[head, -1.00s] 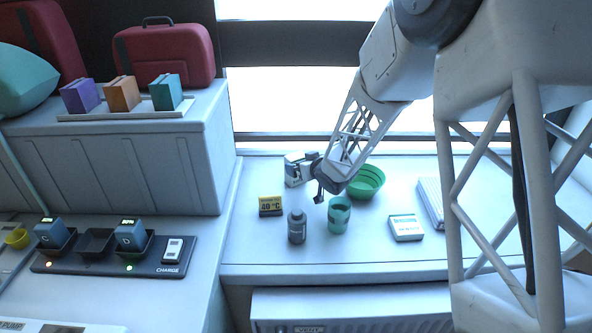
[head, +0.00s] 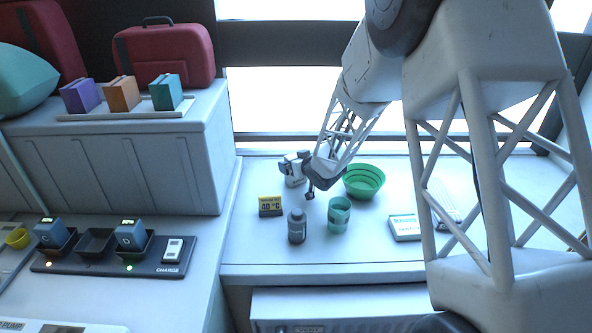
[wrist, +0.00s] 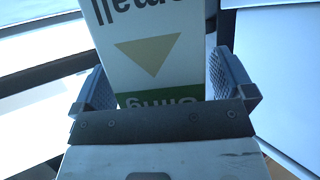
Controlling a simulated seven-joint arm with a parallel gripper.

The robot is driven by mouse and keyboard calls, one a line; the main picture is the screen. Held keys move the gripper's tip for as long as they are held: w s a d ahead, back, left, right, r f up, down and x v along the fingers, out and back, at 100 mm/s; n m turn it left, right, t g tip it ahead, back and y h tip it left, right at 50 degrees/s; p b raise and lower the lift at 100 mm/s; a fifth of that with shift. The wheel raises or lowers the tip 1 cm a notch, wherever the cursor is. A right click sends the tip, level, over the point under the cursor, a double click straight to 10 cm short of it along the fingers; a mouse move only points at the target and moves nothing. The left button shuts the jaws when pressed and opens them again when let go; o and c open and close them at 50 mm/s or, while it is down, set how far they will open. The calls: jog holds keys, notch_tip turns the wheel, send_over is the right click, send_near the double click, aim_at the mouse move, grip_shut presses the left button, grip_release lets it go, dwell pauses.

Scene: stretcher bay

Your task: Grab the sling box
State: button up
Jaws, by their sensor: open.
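The sling box (wrist: 150,50) fills the top middle of the wrist view. It is white with a yellow triangle, and a green strip with upside-down lettering that reads "Sling". In the head view the box (head: 291,170) stands at the back of the counter, partly hidden by my gripper (head: 306,176). In the wrist view my gripper (wrist: 165,82) is open, with one finger on each side of the box.
A green bowl (head: 364,181) stands right of my gripper. A teal cup (head: 339,215), a grey bottle (head: 297,227) and a yellow-black 40 °C display (head: 270,206) stand in front. A white box (head: 404,228) lies to the right, partly behind my arm. The window is behind.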

jog(key=c, duration=1)
jog(key=shift+o, duration=0.2)
jog(key=shift+r, duration=0.1)
jog(key=shift+r, duration=4.95)
